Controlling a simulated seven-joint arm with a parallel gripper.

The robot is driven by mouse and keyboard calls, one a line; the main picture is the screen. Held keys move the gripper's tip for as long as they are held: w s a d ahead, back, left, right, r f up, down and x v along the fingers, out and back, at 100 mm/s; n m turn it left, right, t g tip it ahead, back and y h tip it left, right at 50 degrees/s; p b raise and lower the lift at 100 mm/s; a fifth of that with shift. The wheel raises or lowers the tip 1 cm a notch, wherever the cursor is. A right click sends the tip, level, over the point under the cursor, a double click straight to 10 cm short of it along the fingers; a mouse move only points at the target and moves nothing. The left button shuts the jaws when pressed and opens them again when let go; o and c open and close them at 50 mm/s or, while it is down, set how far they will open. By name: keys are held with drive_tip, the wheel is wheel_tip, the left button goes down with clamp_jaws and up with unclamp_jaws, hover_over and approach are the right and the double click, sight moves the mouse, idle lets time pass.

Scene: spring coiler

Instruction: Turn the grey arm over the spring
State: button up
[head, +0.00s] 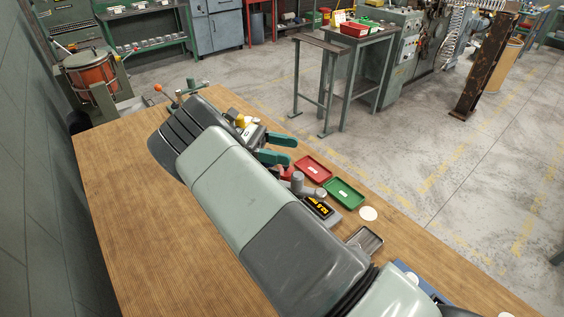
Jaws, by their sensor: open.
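My gripper (287,149) shows past the end of my arm, with two teal fingers apart and nothing seen between them. Just below it in the picture is a small grey device with a round-topped grey post (298,178) and a dark display (319,207) with yellow digits. A red part (285,172) sits beside the post, close to the lower finger. I cannot tell which part of this device is the grey arm. I cannot make out the spring. My arm hides much of the bench and part of the device.
A red tray (313,157) and a green tray (344,183) lie right of the device on the wooden bench (125,190). A white disc (368,213) and a small metal tray (366,238) are nearer. A lever with an orange knob (158,88) stands at the far end.

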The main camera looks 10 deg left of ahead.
drive_tip(key=shift+r, duration=0.4)
drive_tip(key=shift+c, duration=0.7)
drive_tip(key=d+f+n+g+y, duration=0.1)
drive_tip(key=d, duration=0.1)
drive_tip(key=w+d+f+n+y, duration=0.1)
drive_tip(key=d+f+n+y, duration=0.1)
drive_tip(key=d, duration=0.1)
drive_tip(key=d+f+n+g+y, duration=0.1)
drive_tip(key=d+f, duration=0.1)
drive_tip(key=shift+w+d+f+g+y, duration=0.2)
drive_tip(key=shift+d+g+y, duration=0.1)
drive_tip(key=shift+d, duration=0.05)
clamp_jaws()
drive_tip(key=w+d+f+n+y, duration=0.2)
drive_tip(key=d+n+y, duration=0.3)
drive_tip(key=n+y, duration=0.3)
drive_tip(key=w+d+r+n+t+y, duration=0.2)
drive_tip(key=w+r+n+y, duration=0.25)
drive_tip(key=r+y, duration=0.25)
drive_tip(key=s+a+f, duration=0.2)
drive_tip(key=s+f, duration=0.5)
drive_tip(key=f, duration=0.2)
drive_tip(key=shift+a+m, duration=0.35)
drive_tip(key=shift+a, duration=0.05)
